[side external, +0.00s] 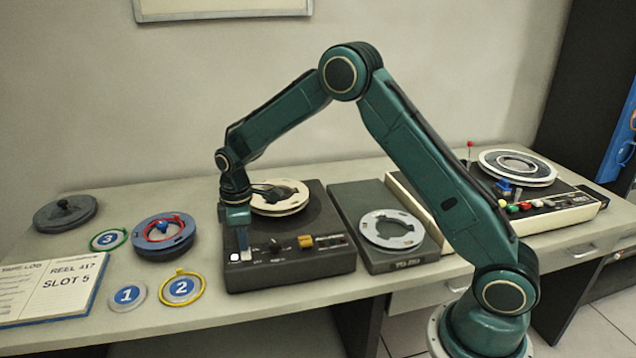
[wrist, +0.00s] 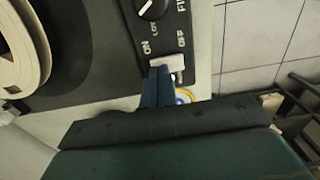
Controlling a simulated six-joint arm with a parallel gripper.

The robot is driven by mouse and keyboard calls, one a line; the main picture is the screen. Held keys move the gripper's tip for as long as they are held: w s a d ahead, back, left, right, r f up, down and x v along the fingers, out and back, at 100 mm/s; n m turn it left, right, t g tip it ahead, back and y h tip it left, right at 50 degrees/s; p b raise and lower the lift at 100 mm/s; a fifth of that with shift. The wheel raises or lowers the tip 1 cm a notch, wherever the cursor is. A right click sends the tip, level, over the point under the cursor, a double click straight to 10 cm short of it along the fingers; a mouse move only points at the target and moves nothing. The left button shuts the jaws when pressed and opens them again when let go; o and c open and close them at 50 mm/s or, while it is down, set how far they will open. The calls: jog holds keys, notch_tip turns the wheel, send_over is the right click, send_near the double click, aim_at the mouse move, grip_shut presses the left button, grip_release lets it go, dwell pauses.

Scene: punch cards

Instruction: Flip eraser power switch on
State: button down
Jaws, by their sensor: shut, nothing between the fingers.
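The eraser (side external: 320,268) is a dark box on the desk, with a cream reel (side external: 280,198) on top. Its white power switch (side external: 235,257) sits at the left end of the front panel. In the wrist view the white switch (wrist: 168,62) lies beside the ON and OFF lettering. My gripper (side external: 242,250) is shut and empty, pointing down at the switch. In the wrist view the blue fingertips (wrist: 159,72) reach the switch's near edge and partly cover it. I cannot tell whether they touch it or which way it is set.
A black knob (wrist: 153,8) and an orange control (side external: 305,241) are on the same panel. Left are numbered discs, a blue reel (side external: 163,236) and an open log book (side external: 48,287). Right are a dark unit with a grey reel (side external: 391,229) and a cream-edged machine (side external: 560,212).

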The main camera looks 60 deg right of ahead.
aim_at(245, 254)
jog(key=shift+f, duration=0.15)
jog(key=shift+f, duration=0.2)
dwell(0.3)
jog(key=shift+s, duration=0.1)
jog(key=shift+s+a+r, duration=0.2)
jog(key=shift+s+a, duration=0.2)
jog(key=shift+a, duration=0.1)
jog(key=shift+r, duration=0.2)
dwell(0.4)
notch_tip(245, 254, up, 14)
jog(key=shift+f, duration=0.15)
dwell(0.5)
